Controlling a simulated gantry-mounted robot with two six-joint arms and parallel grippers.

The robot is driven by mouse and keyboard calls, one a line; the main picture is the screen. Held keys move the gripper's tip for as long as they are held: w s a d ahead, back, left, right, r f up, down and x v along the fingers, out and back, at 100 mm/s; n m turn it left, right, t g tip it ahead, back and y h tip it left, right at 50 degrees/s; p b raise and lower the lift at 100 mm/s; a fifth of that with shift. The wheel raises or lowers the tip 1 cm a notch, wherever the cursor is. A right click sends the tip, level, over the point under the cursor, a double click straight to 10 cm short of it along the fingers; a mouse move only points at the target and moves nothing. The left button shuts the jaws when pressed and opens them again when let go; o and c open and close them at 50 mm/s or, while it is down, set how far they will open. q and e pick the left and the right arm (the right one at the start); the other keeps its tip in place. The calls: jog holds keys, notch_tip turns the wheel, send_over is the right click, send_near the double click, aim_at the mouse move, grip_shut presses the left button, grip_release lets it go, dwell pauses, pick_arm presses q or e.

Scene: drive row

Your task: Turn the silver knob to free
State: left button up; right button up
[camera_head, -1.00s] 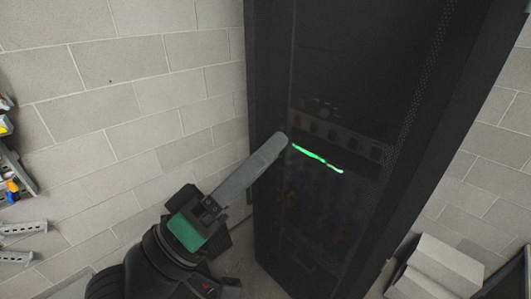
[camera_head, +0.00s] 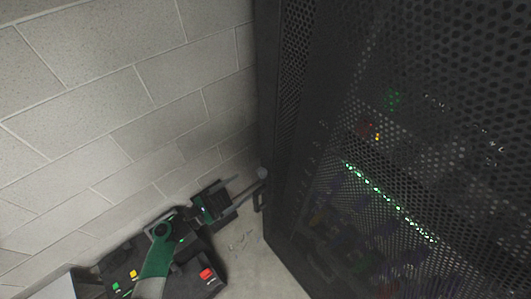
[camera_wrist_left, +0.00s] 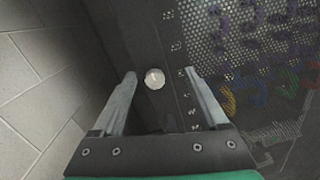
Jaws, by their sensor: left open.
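The silver knob (camera_wrist_left: 154,78) is round and sits on the dark edge panel of the cabinet door in the left wrist view. In the head view it shows small at the cabinet's near edge (camera_head: 262,173). My left gripper (camera_wrist_left: 159,75) is open, with one finger to each side of the knob and a gap on both sides; I cannot tell how far the tips are from the panel. In the head view the left gripper (camera_head: 250,185) reaches toward the cabinet edge from the left. The right gripper is out of view.
The black cabinet (camera_head: 300,120) has a perforated mesh door (camera_head: 440,130) with green lights and cables behind it. A grey block wall (camera_head: 120,90) stands close on the left. Small marks run along the door edge beside the knob.

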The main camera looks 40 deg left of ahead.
aim_at(259, 175)
pick_arm(q)
jog(key=s+a+f+n+y, duration=0.1)
jog(key=s+f+n+y, duration=0.1)
jog(key=s+f, duration=0.2)
jog(key=w, duration=0.8)
jog(key=w+b, duration=0.1)
jog(key=w, duration=0.3)
jog(key=shift+d+r, duration=0.15)
jog(key=shift+d, duration=0.2)
grip_shut()
